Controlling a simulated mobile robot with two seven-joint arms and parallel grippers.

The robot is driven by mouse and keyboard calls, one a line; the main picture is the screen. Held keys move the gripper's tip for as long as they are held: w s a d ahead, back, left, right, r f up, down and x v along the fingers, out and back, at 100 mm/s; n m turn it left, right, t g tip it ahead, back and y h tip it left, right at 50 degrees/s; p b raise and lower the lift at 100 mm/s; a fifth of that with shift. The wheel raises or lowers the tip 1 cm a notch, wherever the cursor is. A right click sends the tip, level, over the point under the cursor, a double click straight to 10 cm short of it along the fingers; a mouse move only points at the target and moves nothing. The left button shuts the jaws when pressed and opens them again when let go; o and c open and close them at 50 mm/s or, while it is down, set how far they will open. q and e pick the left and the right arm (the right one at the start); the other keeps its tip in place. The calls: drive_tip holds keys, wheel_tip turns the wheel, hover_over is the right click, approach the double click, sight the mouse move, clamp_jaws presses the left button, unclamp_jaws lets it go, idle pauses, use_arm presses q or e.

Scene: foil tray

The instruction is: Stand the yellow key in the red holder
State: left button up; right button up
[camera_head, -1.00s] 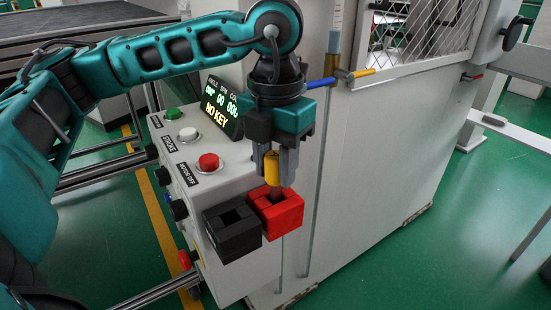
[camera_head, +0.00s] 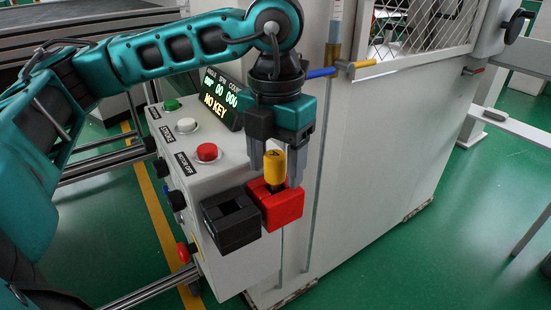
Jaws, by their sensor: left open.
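The yellow key (camera_head: 274,166) stands upright in the red holder (camera_head: 281,209), its lower end hidden inside the holder. The red holder is fixed on the front of the white control box, right beside a black holder (camera_head: 232,221). My left gripper (camera_head: 274,175) is open above the red holder, with one finger on each side of the key. A gap shows between the fingers and the key. My right gripper is not in view.
The control box (camera_head: 225,175) carries a red button (camera_head: 207,152), other buttons and a display (camera_head: 222,98) reading NO KEY. The black holder's opening looks empty. A white machine cabinet (camera_head: 375,160) stands close behind and to the right.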

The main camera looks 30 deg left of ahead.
use_arm(q)
drive_tip(key=shift+a, duration=0.1)
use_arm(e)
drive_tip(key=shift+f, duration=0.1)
use_arm(q)
drive_tip(key=shift+r, duration=0.2)
wheel_tip(320, 180, up, 13)
drive_tip(key=p, duration=0.2)
drive_tip(key=shift+f+p, duration=0.2)
drive_tip(key=shift+p, duration=0.15)
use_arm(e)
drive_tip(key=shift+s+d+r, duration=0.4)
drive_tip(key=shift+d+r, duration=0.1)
use_arm(q)
drive_tip(key=shift+s+f, duration=0.1)
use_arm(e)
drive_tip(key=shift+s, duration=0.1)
